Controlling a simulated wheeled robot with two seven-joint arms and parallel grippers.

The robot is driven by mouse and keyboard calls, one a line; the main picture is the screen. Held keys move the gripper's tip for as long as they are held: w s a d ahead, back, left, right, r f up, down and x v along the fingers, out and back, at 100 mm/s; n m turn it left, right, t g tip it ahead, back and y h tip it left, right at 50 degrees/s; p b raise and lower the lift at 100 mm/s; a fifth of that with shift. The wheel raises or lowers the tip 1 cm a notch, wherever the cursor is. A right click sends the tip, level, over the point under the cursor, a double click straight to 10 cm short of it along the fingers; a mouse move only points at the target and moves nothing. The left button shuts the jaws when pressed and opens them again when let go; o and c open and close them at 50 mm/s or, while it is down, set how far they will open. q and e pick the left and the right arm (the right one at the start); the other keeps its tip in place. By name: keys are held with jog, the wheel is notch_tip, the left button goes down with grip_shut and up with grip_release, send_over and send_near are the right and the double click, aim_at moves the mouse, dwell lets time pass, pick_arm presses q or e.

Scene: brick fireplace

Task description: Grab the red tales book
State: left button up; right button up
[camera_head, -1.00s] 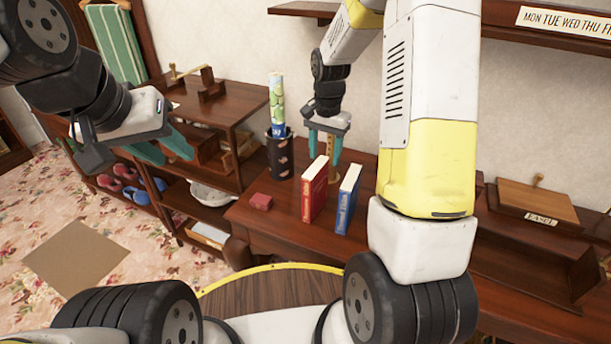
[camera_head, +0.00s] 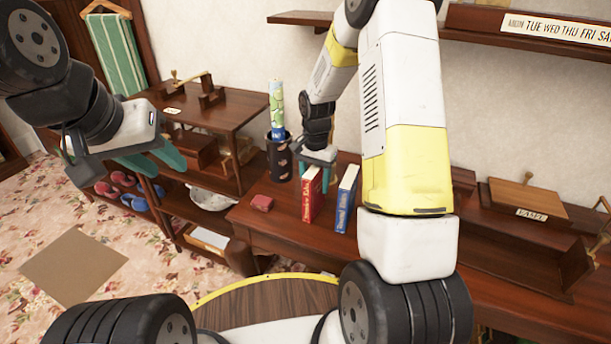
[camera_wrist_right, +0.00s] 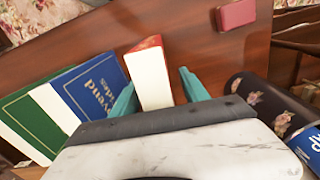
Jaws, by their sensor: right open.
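The red tales book (camera_head: 312,197) stands upright on the dark wooden desk, its spine facing my head camera. In the right wrist view, its pale page block and red cover edge (camera_wrist_right: 151,76) show between the teal fingers. My right gripper (camera_head: 315,176) is open, just behind and above the book, with one finger to each side of it in the wrist view (camera_wrist_right: 160,90). The gripper partly hides behind the book in the head view. My left gripper (camera_head: 162,162) is open and empty, in the air at the left.
A blue book (camera_head: 346,200) stands close to the right of the red one; a green book (camera_wrist_right: 32,122) shows beyond it in the wrist view. A small red box (camera_head: 262,203) lies on the desk (camera_head: 275,228). A dark patterned cup (camera_head: 279,157) holding a rolled item stands at the back left.

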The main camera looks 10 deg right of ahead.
jog(key=shift+f, duration=0.65)
grip_shut()
jog(key=shift+r, duration=0.1)
